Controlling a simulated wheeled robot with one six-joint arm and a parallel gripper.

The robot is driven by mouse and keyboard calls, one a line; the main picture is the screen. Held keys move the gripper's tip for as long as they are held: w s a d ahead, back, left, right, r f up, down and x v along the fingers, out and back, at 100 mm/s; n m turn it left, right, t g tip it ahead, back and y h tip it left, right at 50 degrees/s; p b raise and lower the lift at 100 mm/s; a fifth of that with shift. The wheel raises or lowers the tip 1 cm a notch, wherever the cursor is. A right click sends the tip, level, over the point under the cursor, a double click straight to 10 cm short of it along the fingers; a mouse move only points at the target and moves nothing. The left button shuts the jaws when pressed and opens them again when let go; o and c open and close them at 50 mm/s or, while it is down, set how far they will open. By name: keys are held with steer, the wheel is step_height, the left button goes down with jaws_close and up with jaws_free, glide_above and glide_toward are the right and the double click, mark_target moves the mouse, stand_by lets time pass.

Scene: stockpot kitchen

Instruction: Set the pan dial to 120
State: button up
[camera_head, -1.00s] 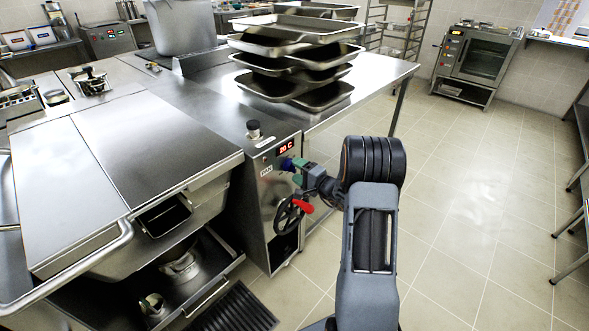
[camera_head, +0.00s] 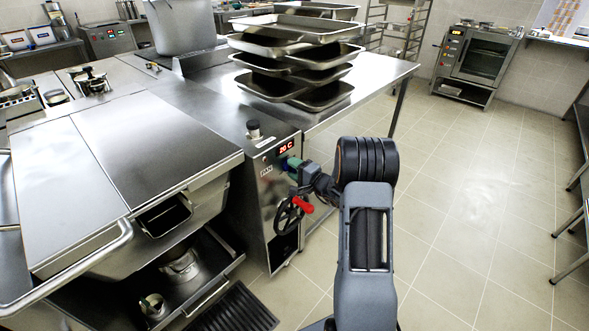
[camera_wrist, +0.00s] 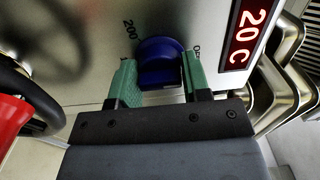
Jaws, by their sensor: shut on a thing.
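The pan dial (camera_wrist: 160,62) is a blue round knob on the steel control panel (camera_head: 262,190), with printed scale marks around it, "200" among them, in the wrist view. My gripper (camera_wrist: 158,82) has green fingers, one on each side of the knob, and is shut on it. In the head view my gripper (camera_head: 288,164) reaches the panel from the right and mostly hides the knob. A red display (camera_wrist: 244,32) next to the dial reads 20 C; it also shows in the head view (camera_head: 286,147). The knob's pointer cannot be made out.
A black handwheel with a red handle (camera_head: 302,205) sits just below the dial, close to my gripper. The lidded steel pan (camera_head: 130,150) is at left. Stacked trays (camera_head: 290,60) stand on the counter behind. The floor at right is clear.

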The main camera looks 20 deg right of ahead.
steer(key=shift+c, duration=0.5)
steer(key=m+b, duration=0.1)
steer(key=m, duration=0.3)
steer(key=shift+m+b, duration=0.35)
steer(key=shift+m, duration=0.05)
steer(key=m, duration=0.6)
steer(key=m+p, duration=0.2)
steer(key=m, duration=0.4)
steer(key=shift+r+m, duration=0.1)
steer(key=shift+m, duration=0.3)
steer(key=m+p, duration=0.3)
steer(key=m, duration=0.2)
steer(key=shift+m, duration=0.7)
